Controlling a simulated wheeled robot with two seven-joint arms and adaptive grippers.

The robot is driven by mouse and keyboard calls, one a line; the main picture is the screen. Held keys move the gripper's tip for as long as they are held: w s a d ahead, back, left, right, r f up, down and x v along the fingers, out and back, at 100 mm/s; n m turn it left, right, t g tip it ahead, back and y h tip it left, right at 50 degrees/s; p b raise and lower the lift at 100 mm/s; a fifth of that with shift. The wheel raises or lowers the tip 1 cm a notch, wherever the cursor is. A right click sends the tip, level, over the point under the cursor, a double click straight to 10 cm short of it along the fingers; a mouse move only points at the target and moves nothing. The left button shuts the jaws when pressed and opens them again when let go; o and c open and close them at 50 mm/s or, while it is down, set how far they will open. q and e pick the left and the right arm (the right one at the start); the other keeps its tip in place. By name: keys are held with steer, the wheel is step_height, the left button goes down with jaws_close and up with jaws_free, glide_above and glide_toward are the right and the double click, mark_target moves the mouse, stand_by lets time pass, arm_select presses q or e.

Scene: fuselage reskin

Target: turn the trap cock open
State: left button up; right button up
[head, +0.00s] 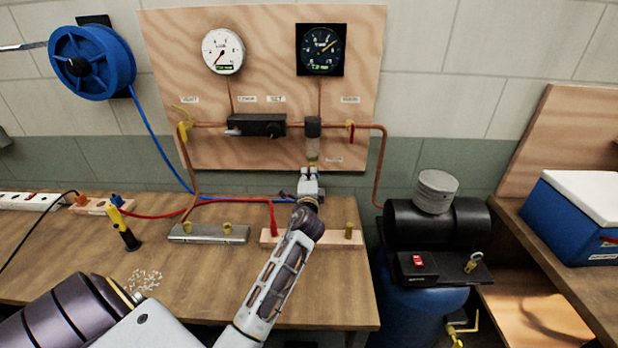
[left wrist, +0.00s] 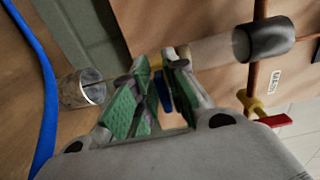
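The trap (head: 313,135) hangs under the pipe on the plywood board, with a dark cap and a clear bowl. In the left wrist view its clear bowl (left wrist: 215,50) lies sideways. The trap cock is at the bowl's lower end, with brass and a blue lever (left wrist: 163,92). My left gripper (head: 311,172) is directly below the bowl. The fingers partly hide the cock. My right gripper is not in view.
A clear cup (left wrist: 80,88) stands on the bench near the gripper. A red-handled valve (head: 350,131) is right of the trap. A black regulator (head: 256,125) and two gauges are on the board. A blue hose (head: 160,135) runs down to the bench. A compressor (head: 437,222) stands right.

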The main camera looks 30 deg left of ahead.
arm_select(q)
steer(key=shift+o, duration=1.2)
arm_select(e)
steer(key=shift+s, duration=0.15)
arm_select(q)
steer(key=v, duration=1.2)
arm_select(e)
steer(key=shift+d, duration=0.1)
arm_select(q)
steer(key=shift+a, duration=0.1)
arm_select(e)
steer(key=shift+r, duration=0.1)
arm_select(q)
step_height(320, 180, up, 9)
steer(key=p, duration=0.9)
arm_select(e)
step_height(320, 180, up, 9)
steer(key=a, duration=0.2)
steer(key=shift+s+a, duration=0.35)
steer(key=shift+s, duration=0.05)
